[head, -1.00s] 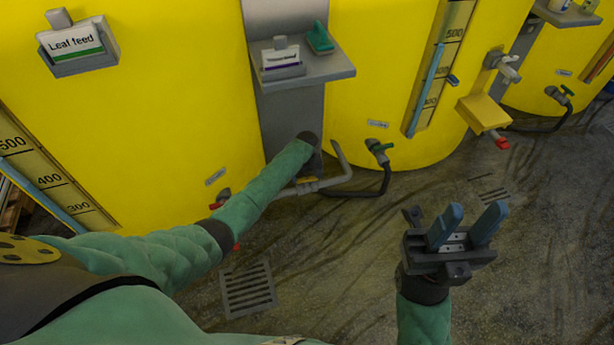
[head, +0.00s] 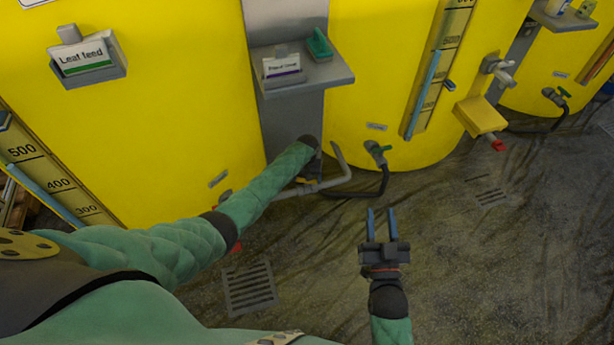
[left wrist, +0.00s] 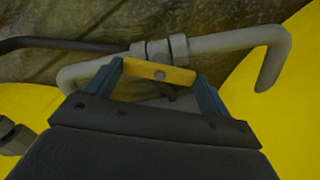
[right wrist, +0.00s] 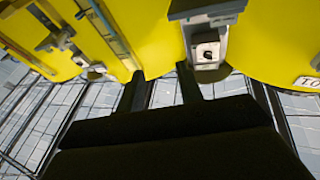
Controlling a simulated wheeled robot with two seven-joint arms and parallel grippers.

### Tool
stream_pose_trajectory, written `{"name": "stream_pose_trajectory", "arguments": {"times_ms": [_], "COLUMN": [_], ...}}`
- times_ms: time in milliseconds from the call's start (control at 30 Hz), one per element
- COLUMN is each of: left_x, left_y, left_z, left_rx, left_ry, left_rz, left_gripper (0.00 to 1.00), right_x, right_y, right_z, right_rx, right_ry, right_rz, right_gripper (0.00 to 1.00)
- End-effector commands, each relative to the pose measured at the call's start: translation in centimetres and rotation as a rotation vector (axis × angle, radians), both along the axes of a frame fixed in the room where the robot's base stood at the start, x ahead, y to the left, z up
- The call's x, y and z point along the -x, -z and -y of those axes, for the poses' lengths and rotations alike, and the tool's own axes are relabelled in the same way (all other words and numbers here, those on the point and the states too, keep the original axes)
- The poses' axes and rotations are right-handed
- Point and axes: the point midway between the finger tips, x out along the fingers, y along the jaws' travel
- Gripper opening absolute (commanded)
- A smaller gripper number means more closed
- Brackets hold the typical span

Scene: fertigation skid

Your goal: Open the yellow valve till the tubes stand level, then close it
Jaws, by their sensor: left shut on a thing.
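The yellow valve handle (left wrist: 158,74) spans between the blue fingers of my left gripper (left wrist: 160,82) in the left wrist view. The gripper is shut on it, at the grey pipe (left wrist: 215,42) low between two yellow tanks. In the head view my left forearm and wrist largely hide this gripper and valve. A sight tube (head: 47,192) with a blue column stands against the left tank's scale; another (head: 424,92) stands on the middle tank's scale. I cannot tell exactly whether their levels match. My right gripper (head: 381,228) is open and empty above the floor, fingers pointing toward the tanks.
A grey shelf (head: 305,82) with a label card and green item juts out between the tanks. A green-handled tap (head: 378,150) with a black hose sits low on the middle tank. A yellow box (head: 480,116) and floor drains are nearby. The floor at right is clear.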

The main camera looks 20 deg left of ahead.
Motion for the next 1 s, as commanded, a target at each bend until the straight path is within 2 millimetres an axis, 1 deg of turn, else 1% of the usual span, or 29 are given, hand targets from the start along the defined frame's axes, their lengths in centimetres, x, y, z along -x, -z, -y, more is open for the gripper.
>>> {"name": "stream_pose_trajectory", "arguments": {"times_ms": [33,67,100,167,200,267,300,367,400,467,500,567,600,667,700,867,1000], "left_x": [0.0,0.0,0.0,0.0,0.0,0.0,0.0,0.0,0.0,0.0,0.0,0.0,0.0,0.0,0.0,0.0,0.0], "left_y": [-0.2,-0.2,-0.2,-0.2,-0.2,-0.2,-0.1,-0.1,-0.2,-0.2,-0.1,-0.1,-0.1,-0.2,-0.2,-0.2,-0.2], "left_z": [0.0,0.0,0.0,0.0,0.0,0.0,0.0,0.0,0.0,0.0,0.0,0.0,0.0,0.0,0.0,0.0,0.0], "left_rx": [-0.001,-0.001,0.000,0.000,0.000,0.000,0.000,0.000,0.001,0.001,0.001,0.001,0.001,0.000,0.000,-0.001,0.000], "left_ry": [0.019,0.031,0.049,0.075,0.091,0.117,0.135,0.162,0.180,0.208,0.227,0.256,0.276,0.307,0.329,0.421,0.511], "left_rz": [-0.001,-0.001,-0.001,-0.001,-0.001,-0.001,-0.001,-0.001,-0.001,-0.001,-0.001,-0.001,-0.001,0.000,0.000,-0.001,0.000], "left_gripper": [0.59,0.59,0.59,0.59,0.59,0.59,0.59,0.59,0.59,0.59,0.59,0.59,0.59,0.59,0.59,0.59,0.59], "right_x": [0.1,0.1,0.3,0.7,1.0,1.5,1.9,2.6,3.1,4.0,4.6,5.6,6.3,7.4,8.3,11.7,15.0], "right_y": [1.9,3.1,4.8,7.1,8.7,10.9,12.4,14.6,16.0,18.0,19.4,21.3,22.5,24.3,25.5,29.9,33.2], "right_z": [-0.1,-0.2,-0.2,-0.3,-0.3,-0.3,-0.3,-0.3,-0.2,-0.2,-0.1,0.0,0.1,0.2,0.3,0.7,1.2], "right_rx": [0.016,0.024,0.035,0.050,0.062,0.077,0.088,0.103,0.111,0.125,0.134,0.148,0.157,0.170,0.178,0.209,0.234], "right_ry": [-0.004,-0.007,-0.010,-0.016,-0.020,-0.025,-0.029,-0.034,-0.038,-0.044,-0.048,-0.054,-0.057,-0.063,-0.067,-0.084,-0.099], "right_rz": [-0.062,-0.099,-0.148,-0.221,-0.269,-0.335,-0.381,-0.447,-0.492,-0.556,-0.599,-0.660,-0.701,-0.761,-0.803,-0.958,-1.091], "right_gripper": [0.36,0.36,0.36,0.36,0.36,0.36,0.36,0.36,0.36,0.36,0.36,0.36,0.36,0.36,0.36,0.36,0.36]}}
